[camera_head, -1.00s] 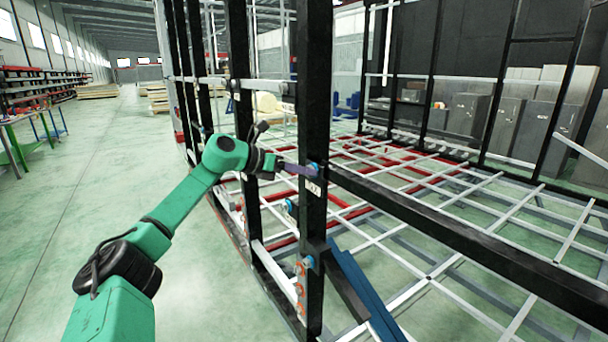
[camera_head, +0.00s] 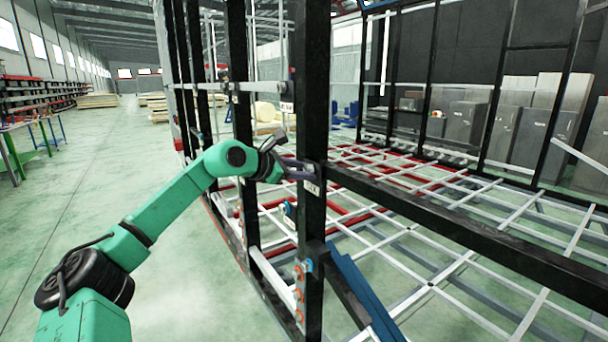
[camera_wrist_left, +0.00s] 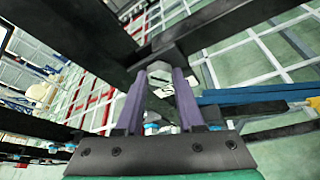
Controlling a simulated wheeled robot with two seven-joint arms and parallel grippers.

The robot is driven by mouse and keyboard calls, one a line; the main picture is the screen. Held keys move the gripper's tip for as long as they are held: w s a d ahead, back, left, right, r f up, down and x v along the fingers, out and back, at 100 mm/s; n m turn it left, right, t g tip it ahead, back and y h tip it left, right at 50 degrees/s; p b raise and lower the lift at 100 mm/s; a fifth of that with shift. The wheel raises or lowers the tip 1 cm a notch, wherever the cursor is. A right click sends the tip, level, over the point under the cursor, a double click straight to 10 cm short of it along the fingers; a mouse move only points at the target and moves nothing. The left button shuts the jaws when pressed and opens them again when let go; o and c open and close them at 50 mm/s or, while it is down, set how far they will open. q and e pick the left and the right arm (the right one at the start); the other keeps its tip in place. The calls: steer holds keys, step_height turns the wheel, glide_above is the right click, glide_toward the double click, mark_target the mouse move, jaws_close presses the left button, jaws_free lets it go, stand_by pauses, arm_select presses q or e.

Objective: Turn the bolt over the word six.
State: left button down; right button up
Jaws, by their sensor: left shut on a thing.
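My left gripper (camera_head: 303,172) is at the near black upright post (camera_head: 314,110), just above a small white label (camera_head: 312,187) with dark letters, too small to read surely. In the left wrist view the two purple fingers of this gripper (camera_wrist_left: 160,76) are shut on a grey bolt head (camera_wrist_left: 160,68) at the post. The label (camera_wrist_left: 163,92) shows partly between the fingers. In the head view the bolt is hidden by the fingers. My right gripper is in neither view.
A lower bolt (camera_head: 308,265) with a blue ring sits on the post near orange-ringed holes. A black horizontal beam (camera_head: 460,240) runs right from the post. A blue bar (camera_head: 362,295) slants below. Green floor (camera_head: 90,200) is open at the left.

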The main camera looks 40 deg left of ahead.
arm_select(q)
steer(key=shift+f, duration=0.3)
steer(key=c, duration=0.5)
jaws_free()
steer(key=shift+s+r, duration=0.1)
steer(key=shift+s, duration=0.05)
steer(key=b+v, duration=0.9)
steer(key=v, duration=0.6)
steer(key=shift+s+r+b, duration=0.15)
steer(key=shift+r+b, duration=0.05)
steer(key=shift+b, duration=0.2)
